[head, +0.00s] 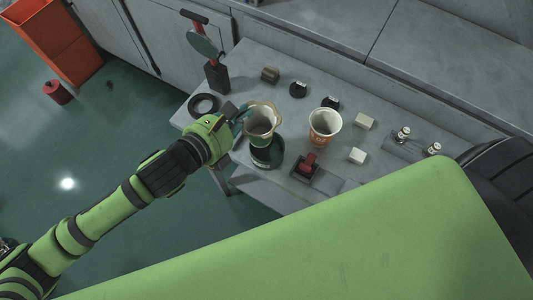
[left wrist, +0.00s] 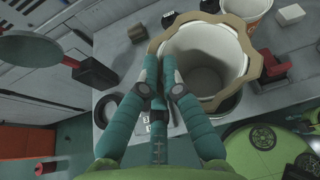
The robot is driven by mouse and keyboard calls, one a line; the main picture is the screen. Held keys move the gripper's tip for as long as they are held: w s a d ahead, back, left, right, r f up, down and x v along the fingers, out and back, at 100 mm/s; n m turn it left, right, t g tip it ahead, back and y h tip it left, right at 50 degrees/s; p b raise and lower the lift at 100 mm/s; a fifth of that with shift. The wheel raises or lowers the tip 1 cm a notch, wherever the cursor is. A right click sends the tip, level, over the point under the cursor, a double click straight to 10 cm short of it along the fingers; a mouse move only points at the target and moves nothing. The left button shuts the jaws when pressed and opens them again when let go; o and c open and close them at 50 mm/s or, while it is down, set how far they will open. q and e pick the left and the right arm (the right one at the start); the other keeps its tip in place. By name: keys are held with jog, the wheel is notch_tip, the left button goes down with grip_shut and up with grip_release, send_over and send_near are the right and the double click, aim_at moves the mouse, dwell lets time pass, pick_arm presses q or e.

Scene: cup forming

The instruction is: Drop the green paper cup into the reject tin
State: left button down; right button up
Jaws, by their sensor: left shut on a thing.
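A cup (head: 262,119) with a wavy tan rim and pale grey inside is near the table's left front. It also fills the upper right of the left wrist view (left wrist: 205,65). My left gripper (head: 243,113) is shut on its rim edge; the fingers (left wrist: 158,55) meet there in the wrist view. Directly below the cup is a dark green round piece (head: 267,153); I cannot tell whether they touch. A small red tin (head: 57,92) stands on the floor at the left. No label shows it to be the reject tin. My right gripper is out of view.
A tall orange bin (head: 60,40) stands behind the tin. A white-and-orange cup (head: 323,126) is right of the held cup. A black ring (head: 204,104), a red-handled stand (head: 217,75), a red switch (head: 306,164) and pale blocks (head: 357,155) crowd the table (head: 260,55).

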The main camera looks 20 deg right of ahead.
pick_arm(q)
jog(key=shift+f, duration=0.45)
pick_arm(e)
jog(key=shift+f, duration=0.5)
pick_arm(q)
jog(key=c, duration=1.3)
grip_release()
jog(key=shift+c, duration=0.2)
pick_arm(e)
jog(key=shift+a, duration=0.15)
pick_arm(q)
jog(key=shift+a, duration=0.1)
jog(key=v, duration=1.1)
jog(key=shift+s+a+r, duration=0.15)
jog(key=shift+s+a, duration=0.1)
